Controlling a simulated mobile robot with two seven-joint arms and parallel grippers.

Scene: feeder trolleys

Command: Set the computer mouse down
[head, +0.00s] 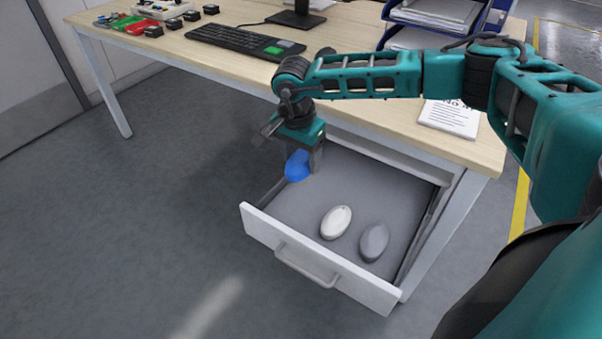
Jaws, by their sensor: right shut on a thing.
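My right gripper (305,160) points down over the back left part of the open drawer (317,263). It is shut on a blue computer mouse (296,167), partly hidden by the fingers. I cannot tell whether the blue mouse touches the drawer floor. A white mouse (336,222) and a grey mouse (374,241) lie side by side in the front right part of the drawer, apart from the gripper. My left gripper is not in view.
The desk (222,54) stands above the drawer, with a keyboard (240,41), a paper sheet (450,117) and blue letter trays (437,20) on it. Several small dark blocks lie at the far left. The drawer floor left of the white mouse is free.

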